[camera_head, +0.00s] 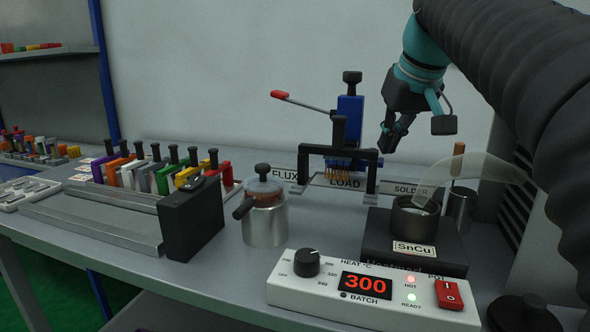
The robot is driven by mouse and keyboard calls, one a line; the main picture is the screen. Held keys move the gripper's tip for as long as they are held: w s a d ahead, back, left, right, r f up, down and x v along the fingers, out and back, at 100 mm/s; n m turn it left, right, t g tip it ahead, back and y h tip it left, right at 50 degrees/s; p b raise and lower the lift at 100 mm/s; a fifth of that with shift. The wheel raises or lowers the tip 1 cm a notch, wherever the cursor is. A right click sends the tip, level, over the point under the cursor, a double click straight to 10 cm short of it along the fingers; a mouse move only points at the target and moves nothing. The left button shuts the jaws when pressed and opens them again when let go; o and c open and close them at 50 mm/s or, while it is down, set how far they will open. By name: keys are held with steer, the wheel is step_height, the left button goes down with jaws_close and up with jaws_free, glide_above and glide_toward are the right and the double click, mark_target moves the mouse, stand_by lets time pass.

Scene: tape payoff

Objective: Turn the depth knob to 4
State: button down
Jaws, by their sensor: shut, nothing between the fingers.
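No label reading "depth" is legible, so I cannot tell for certain which knob is the depth knob. A black knob (352,78) tops the blue upright fixture (349,110) at the back, which has a red-tipped lever on its left. Another black round knob (306,263) sits on the white heat control box (290,288), beside temperature marks and a red display of 300. My gripper (391,146) is shut and empty, hanging right of the blue fixture and above the solder area, apart from both knobs.
A solder pot (414,218) labelled SnCu stands on a black base below my gripper. A black frame (371,172) with pins stands left of it. A metal jar (265,222) and a rack of coloured clips (160,178) stand left. My arm covers the right side.

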step_height(320, 180, up, 5)
steer(key=shift+f, duration=0.2)
stand_by(0.4)
step_height(320, 180, down, 6)
steer(key=a+b, duration=0.2)
steer(key=b, duration=0.3)
stand_by(0.4)
steer(key=shift+w, duration=0.15)
stand_by(0.6)
steer(key=shift+d+p, duration=0.35)
steer(key=shift+p, duration=0.35)
